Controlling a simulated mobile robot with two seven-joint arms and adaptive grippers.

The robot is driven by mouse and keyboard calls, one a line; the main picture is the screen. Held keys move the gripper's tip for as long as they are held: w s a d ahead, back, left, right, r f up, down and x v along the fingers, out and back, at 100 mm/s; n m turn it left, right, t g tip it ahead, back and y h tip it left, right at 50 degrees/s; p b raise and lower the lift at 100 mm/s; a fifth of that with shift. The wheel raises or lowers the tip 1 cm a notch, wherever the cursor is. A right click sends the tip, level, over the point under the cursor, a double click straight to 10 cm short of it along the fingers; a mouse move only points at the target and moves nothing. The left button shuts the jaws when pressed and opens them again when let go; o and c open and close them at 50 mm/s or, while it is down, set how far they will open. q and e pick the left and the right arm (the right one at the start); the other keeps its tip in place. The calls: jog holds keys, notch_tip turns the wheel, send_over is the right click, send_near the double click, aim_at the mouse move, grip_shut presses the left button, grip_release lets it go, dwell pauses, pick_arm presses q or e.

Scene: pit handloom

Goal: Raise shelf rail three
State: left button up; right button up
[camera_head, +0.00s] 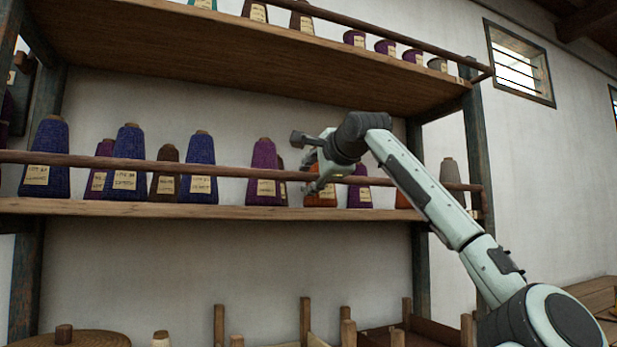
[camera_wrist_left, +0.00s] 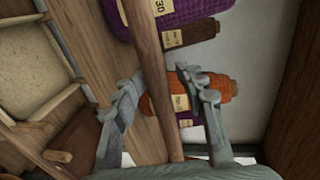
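The wooden rail (camera_head: 225,171) runs level along the front of the middle shelf, across the thread cones. My left gripper (camera_head: 309,173) is at this rail, right of its middle, in front of an orange cone (camera_head: 322,201). In the left wrist view the rail (camera_wrist_left: 146,45) passes between the two spread fingers of my left gripper (camera_wrist_left: 160,82). The fingers are open, one on each side, and I see no clear grip on the rail. The orange cone (camera_wrist_left: 221,88) shows behind the fingers. My right gripper is not in view.
The middle shelf board (camera_head: 130,208) holds several purple, blue, brown and grey cones. An upper shelf (camera_head: 250,75) with its own rail (camera_head: 385,40) hangs above. Dark posts (camera_head: 478,150) stand at the right end. Below are wooden pegs and a round lid (camera_head: 95,339).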

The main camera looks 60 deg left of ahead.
pick_arm(q)
jog(key=shift+d, duration=0.1)
jog(key=w+v, duration=0.1)
jog(key=v, duration=1)
jog(key=shift+s+d, duration=0.4)
jog(key=shift+s, duration=0.05)
jog(key=shift+r, duration=0.1)
